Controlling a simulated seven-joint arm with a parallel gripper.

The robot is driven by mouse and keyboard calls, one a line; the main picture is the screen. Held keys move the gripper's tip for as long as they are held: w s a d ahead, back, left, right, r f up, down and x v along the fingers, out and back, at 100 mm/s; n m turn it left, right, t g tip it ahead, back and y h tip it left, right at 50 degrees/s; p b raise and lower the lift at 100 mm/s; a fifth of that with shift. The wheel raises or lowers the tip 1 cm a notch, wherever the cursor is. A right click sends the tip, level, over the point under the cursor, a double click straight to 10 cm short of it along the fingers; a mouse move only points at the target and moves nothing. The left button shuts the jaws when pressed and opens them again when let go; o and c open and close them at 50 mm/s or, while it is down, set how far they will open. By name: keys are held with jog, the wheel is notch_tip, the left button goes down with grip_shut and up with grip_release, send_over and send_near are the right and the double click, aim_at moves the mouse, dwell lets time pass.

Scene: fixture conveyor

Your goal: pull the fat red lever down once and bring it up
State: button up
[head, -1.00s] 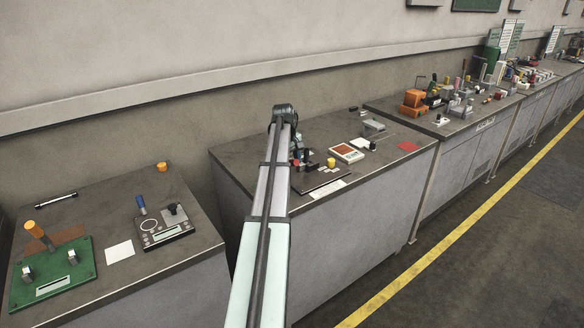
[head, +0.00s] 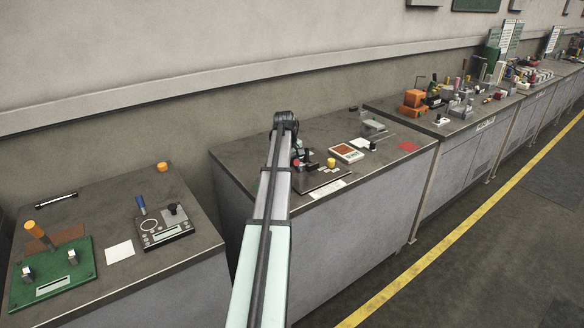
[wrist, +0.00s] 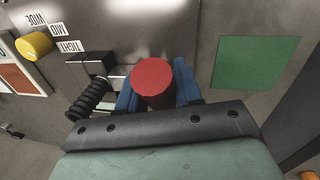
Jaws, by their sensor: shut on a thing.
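The fat red lever shows in the wrist view as a round red end (wrist: 152,78) on a thick cylinder. My gripper (wrist: 158,97) has its blue fingers on both sides of it and is shut on it. The lever stands over a grey metal plate (wrist: 135,25) with the labels WIDE, MID and TIGHT. The lever's lower part is hidden by my gripper.
Beside my gripper are a black ribbed grip (wrist: 88,102) and a dark block (wrist: 92,62). A yellow knob (wrist: 34,46) and a green square (wrist: 255,63) lie farther out. In the head view, a red-and-white box (head: 346,153) sits right of the fixture.

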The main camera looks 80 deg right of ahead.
grip_shut()
jog(key=shift+w+d+r+g+y, duration=0.2)
jog(key=shift+d+r+g+y, duration=0.05)
jog(key=shift+r+g+y, duration=0.5)
jog(key=shift+g+y, duration=0.05)
jog(key=shift+g, duration=0.1)
jog(key=o, duration=0.7)
grip_release()
jog(key=shift+w, duration=0.1)
jog(key=v, duration=1.3)
jog(key=shift+r, duration=0.4)
